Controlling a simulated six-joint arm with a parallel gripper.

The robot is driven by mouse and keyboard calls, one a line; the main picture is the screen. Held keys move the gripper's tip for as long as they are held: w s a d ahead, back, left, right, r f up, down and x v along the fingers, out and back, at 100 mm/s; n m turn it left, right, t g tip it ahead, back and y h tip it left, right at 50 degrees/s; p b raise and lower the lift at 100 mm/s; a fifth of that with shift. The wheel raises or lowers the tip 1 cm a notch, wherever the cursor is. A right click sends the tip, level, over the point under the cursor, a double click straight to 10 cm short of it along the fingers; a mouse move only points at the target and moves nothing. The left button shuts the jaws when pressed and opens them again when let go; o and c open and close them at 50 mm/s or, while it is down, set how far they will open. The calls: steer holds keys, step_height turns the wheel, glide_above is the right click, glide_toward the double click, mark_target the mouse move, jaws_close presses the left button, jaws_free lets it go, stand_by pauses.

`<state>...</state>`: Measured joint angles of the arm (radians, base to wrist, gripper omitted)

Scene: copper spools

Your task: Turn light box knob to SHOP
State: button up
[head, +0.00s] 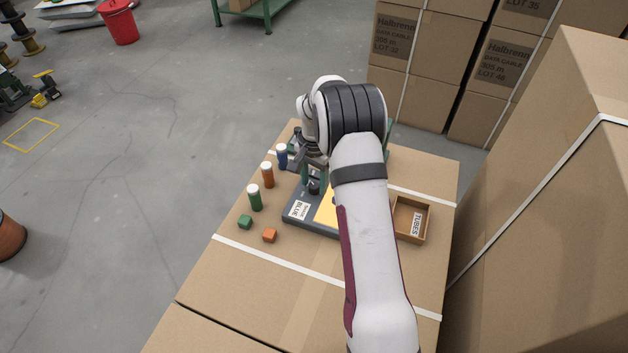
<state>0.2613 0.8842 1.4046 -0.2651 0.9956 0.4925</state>
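A dark flat box (290,221) with a yellow panel (325,209) and a white label reading BLUE lies on the cardboard carton top, partly hidden behind my arm. It may be the light box. A small dark knob-like part (314,187) stands on it near its left end. No SHOP marking is readable, and the knob's setting cannot be made out. My gripper (304,170) points down just above and beside that part, near a green upright piece. Its fingertips are small and partly hidden, so contact and opening cannot be told.
Blue (282,156), orange (267,175) and green (255,198) capped tubes stand along the left. An open box labelled TUBES (410,219) is right of my arm. Tall cartons (560,190) rise at right.

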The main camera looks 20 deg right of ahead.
mark_target(314, 185)
steer(key=shift+o, duration=0.4)
steer(key=shift+r, duration=0.1)
step_height(314, 185, up, 16)
steer(key=shift+f, duration=0.2)
steer(key=s+a+r+n, duration=0.3)
steer(key=s+a+r, duration=0.3)
steer(key=s+a, duration=0.5)
steer(key=s+a+f+n+y, duration=0.1)
steer(key=s+a+f, duration=0.1)
steer(key=s, duration=0.9)
steer(key=s+a+f+n, duration=0.2)
steer(key=s+a, duration=0.1)
steer(key=s, duration=0.8)
steer(key=shift+s+y, duration=0.3)
steer(key=shift+y, duration=0.1)
